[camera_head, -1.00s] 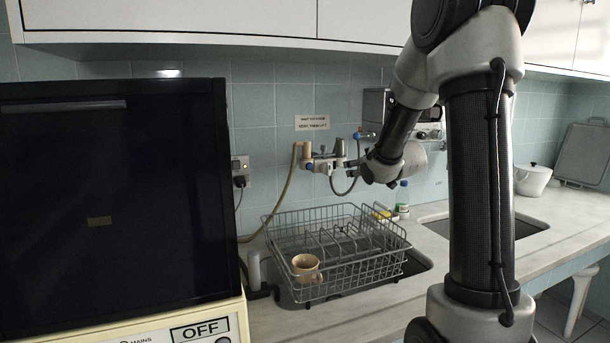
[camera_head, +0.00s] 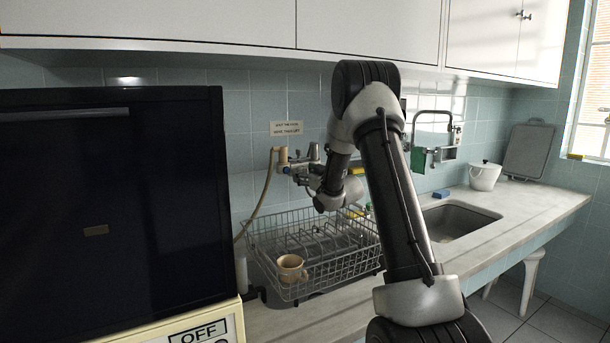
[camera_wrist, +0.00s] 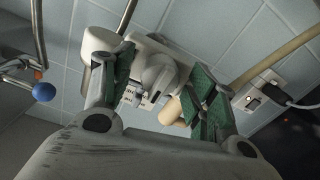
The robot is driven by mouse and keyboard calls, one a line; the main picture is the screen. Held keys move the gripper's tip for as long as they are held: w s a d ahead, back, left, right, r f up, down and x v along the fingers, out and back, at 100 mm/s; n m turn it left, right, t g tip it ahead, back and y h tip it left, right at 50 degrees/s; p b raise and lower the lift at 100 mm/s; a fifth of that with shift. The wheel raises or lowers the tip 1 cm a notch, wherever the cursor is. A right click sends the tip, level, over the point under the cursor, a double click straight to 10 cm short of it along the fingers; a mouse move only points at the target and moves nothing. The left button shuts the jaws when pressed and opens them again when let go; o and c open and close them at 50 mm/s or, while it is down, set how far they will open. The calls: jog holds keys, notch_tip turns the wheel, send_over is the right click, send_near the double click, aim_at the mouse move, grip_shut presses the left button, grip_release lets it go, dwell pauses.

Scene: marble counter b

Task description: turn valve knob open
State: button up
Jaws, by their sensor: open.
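A grey-white wall valve fitting with a rounded knob (camera_wrist: 158,76) shows in the wrist view, between my two green-padded fingers. In the head view the wall fitting (camera_head: 300,163) is partly hidden by my wrist. My gripper (camera_wrist: 150,60) is open, one finger on each side of the knob, and I cannot tell whether either finger touches it. A tan hose end (camera_wrist: 174,111) lies close to the right finger. A separate blue ball-shaped knob (camera_wrist: 43,92) is at the left of the wrist view.
A wire dish rack (camera_head: 325,262) with a tan mug (camera_head: 291,268) stands below the fitting. A large dark cabinet (camera_head: 100,200) blocks the left. A sink (camera_head: 455,222) lies to the right. A wall socket (camera_wrist: 262,92) is right of my fingers.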

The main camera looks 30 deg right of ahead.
jog(key=shift+w, duration=0.1)
jog(key=c, duration=1)
jog(key=shift+c, duration=0.2)
jog(key=m, duration=0.8)
jog(key=shift+m, duration=0.4)
jog(key=m, duration=0.4)
jog(key=shift+m, duration=0.3)
jog(key=m, duration=0.4)
jog(key=shift+f+m+h, duration=0.1)
jog(key=shift+m+h, duration=0.2)
jog(key=shift+m, duration=0.1)
